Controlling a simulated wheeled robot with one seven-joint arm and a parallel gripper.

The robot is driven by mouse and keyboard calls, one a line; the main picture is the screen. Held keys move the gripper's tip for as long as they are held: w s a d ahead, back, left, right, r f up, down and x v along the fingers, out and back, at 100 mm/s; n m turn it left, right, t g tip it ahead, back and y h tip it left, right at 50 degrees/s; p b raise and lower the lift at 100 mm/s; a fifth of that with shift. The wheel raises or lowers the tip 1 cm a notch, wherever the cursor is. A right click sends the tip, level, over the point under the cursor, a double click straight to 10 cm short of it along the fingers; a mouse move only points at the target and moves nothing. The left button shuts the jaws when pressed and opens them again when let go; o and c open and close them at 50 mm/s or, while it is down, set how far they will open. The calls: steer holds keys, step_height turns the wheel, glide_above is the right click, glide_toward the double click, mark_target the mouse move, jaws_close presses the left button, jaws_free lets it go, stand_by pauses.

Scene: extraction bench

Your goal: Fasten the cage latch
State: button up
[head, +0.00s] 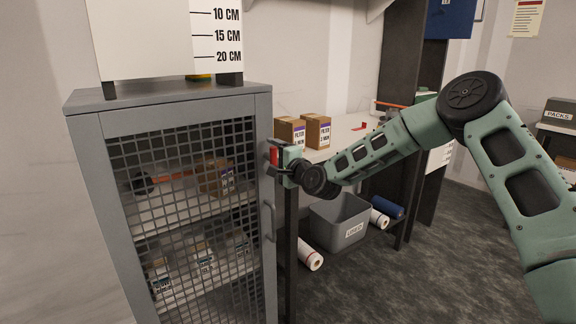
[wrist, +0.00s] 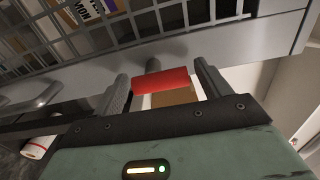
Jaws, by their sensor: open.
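The grey cage (head: 265,115) stands at the left of the head view, its mesh door (head: 190,200) appearing closed against the frame. A red latch handle (head: 273,155) sits at the cage's right edge. In the wrist view the red latch (wrist: 160,80) lies crosswise between the two fingers, joined to a grey mount on the cage frame. My gripper (head: 277,160) is at the latch; in the wrist view my gripper (wrist: 162,88) is open, with a finger at each end of the red part. Whether either finger touches it, I cannot tell.
A door handle (head: 269,220) is below the latch. Behind, filter boxes (head: 317,131) stand on a bench (head: 350,132). A grey bin (head: 340,222) and several rolls (head: 310,254) lie beneath. A measuring board (head: 215,35) stands atop the cage. Open floor (head: 440,250) lies to the right.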

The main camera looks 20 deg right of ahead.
steer(key=v, duration=1.7)
steer(key=shift+b, duration=0.4)
steer(key=s+a+f+n+g+p, duration=0.2)
steer(key=s+a+n+g+p, duration=0.3)
steer(key=s+a+n+g, duration=0.6)
steer(key=s+r+n+g+h+p, duration=0.2)
steer(key=s+r+n+g, duration=0.1)
steer(key=s, duration=1)
steer(key=s+a+r+n+g+h+p, duration=0.1)
steer(key=s+r+n+g+h+p, duration=0.2)
steer(key=s, duration=1.1)
step_height(320, 180, up, 2)
steer(key=n, duration=0.5)
steer(key=shift+a+r, duration=0.15)
steer(key=shift+a, duration=0.05)
steer(key=shift+w, duration=0.1)
